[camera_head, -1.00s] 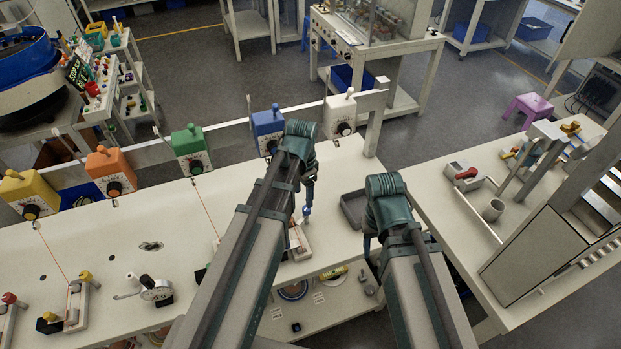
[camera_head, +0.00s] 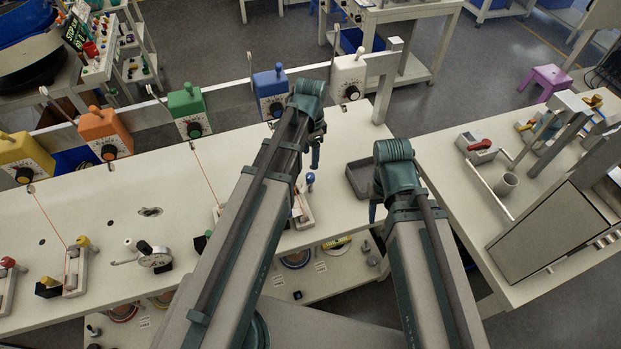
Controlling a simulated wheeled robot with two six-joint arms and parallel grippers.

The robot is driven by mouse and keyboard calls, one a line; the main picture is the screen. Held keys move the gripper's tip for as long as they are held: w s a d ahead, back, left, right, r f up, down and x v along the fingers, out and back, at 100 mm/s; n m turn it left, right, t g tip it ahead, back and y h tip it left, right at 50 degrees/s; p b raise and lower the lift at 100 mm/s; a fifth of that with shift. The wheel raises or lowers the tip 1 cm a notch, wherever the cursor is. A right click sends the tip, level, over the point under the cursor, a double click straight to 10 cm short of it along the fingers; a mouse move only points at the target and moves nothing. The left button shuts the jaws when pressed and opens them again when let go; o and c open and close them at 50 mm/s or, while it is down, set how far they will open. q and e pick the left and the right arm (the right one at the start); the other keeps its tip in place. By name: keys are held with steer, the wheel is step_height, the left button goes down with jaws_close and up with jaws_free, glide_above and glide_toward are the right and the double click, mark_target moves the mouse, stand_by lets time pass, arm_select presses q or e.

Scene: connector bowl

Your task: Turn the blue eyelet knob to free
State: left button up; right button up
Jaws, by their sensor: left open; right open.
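A blue box (camera_head: 266,84) with a black round dial (camera_head: 277,109) hangs on the rail behind the table. A small blue-topped knob (camera_head: 310,179) stands on a pale fixture (camera_head: 303,212) on the table, partly hidden by my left arm. My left gripper (camera_head: 316,160) is open and points down, appearing just above the blue-topped knob; I cannot tell whether they touch. My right gripper (camera_head: 373,210) is open and empty near the table's front right, beside a grey tray (camera_head: 354,184). Its fingers are small and partly hidden.
White (camera_head: 348,72), green (camera_head: 186,104), orange (camera_head: 104,128) and yellow (camera_head: 22,158) dial boxes share the rail. A crank device (camera_head: 155,258) and fixtures with yellow and red knobs stand at left. A side bench (camera_head: 465,185) is at right.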

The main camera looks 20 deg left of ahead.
mark_target(310, 176)
arm_select(q)
step_height(310, 176, down, 10)
steer(key=b, duration=0.8)
steer(key=shift+r, duration=0.15)
steer(key=shift+r, duration=0.1)
jaws_close()
